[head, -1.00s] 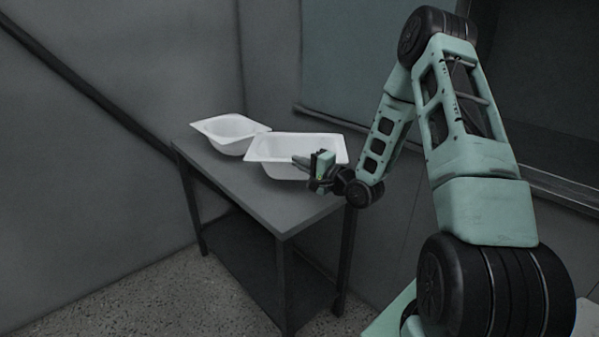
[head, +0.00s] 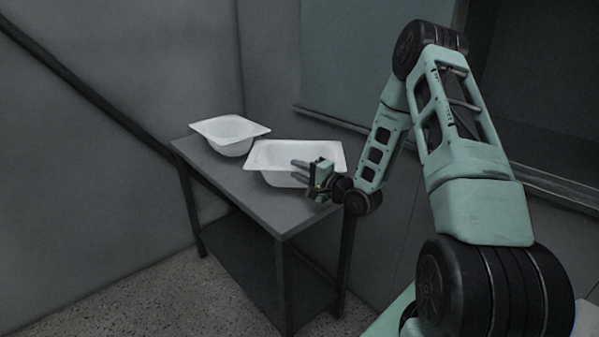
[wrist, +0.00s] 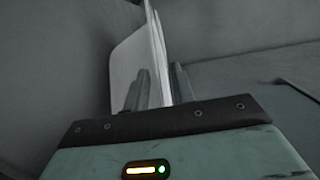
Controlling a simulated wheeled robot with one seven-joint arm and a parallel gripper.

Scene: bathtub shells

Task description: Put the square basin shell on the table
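The square basin shell (head: 270,156), white with a broad flat rim, appears to rest upright on the grey table (head: 225,181), at its right part. I take this one for the square shell, though its outline is foreshortened. My gripper (head: 300,171) is at its front right side, with the fingers spread apart. In the wrist view my gripper's fingers (wrist: 160,85) stand on either side of the white shell (wrist: 128,65), with some gap visible beside the right finger. The rim part between the fingers is partly hidden.
A second white basin (head: 230,132) stands on the table's left part, close to the first. Walls rise behind the table. A dark lower shelf (head: 240,262) lies below the tabletop. The table's front left surface is bare.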

